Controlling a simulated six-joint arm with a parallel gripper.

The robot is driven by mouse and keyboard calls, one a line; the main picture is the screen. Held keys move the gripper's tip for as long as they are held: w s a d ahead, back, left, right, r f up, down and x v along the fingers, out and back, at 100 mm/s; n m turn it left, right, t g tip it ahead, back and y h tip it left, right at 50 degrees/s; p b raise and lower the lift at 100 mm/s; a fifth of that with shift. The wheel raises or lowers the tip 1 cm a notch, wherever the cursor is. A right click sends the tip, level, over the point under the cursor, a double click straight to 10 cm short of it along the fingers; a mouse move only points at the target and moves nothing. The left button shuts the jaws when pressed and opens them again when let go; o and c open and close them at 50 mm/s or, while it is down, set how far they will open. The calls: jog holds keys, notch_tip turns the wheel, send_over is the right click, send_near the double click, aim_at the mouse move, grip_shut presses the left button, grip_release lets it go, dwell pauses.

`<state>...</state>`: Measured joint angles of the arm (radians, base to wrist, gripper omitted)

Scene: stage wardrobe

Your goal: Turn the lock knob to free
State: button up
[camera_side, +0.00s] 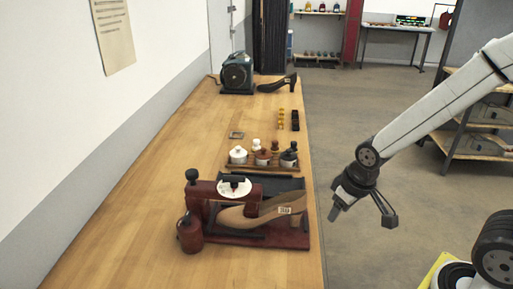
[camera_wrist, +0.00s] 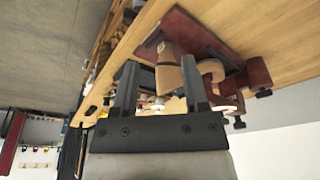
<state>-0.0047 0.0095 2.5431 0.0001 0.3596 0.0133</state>
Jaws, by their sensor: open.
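The red shoe-stretching device (camera_side: 205,190) stands on the near end of the wooden bench. On its top is a white round dial (camera_side: 226,191) with a black lock knob (camera_side: 234,181), whose bar lies roughly crosswise in the side view. A tan shoe form (camera_side: 245,216) with a small printed label lies in the device. My gripper (camera_side: 337,210) hangs in the air to the right of the device, beyond the bench edge, apart from the knob. In the wrist view its two dark fingers (camera_wrist: 158,66) are spread and empty. They partly cover the device (camera_wrist: 195,35), and the knob cannot be made out there.
Behind the device, a wooden tray (camera_side: 250,167) holds several lidded pots. Farther back are small yellow and black pieces, a dark blue machine (camera_side: 237,73) and a dark shoe (camera_side: 278,84). The bench's left side is clear. Shelving (camera_side: 470,142) stands behind my arm.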

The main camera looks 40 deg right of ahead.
jog(key=w+a+r+m, duration=0.1)
jog(key=w+a+m, duration=0.1)
jog(key=w+a, duration=0.3)
jog(key=w+a+r+m+g, duration=0.1)
jog(key=w+a+m, duration=0.1)
jog(key=w+a, duration=0.3)
jog(key=w+a+r+m, duration=0.1)
jog(key=w+a, duration=0.5)
jog(key=w, duration=0.6)
jog(key=shift+m+g, duration=0.4)
jog(key=shift+m, duration=0.1)
jog(key=m, duration=0.3)
send_over(186, 217)
jog(key=shift+f+g, duration=0.25)
jog(key=shift+g, duration=0.15)
jog(key=shift+f, duration=3.9)
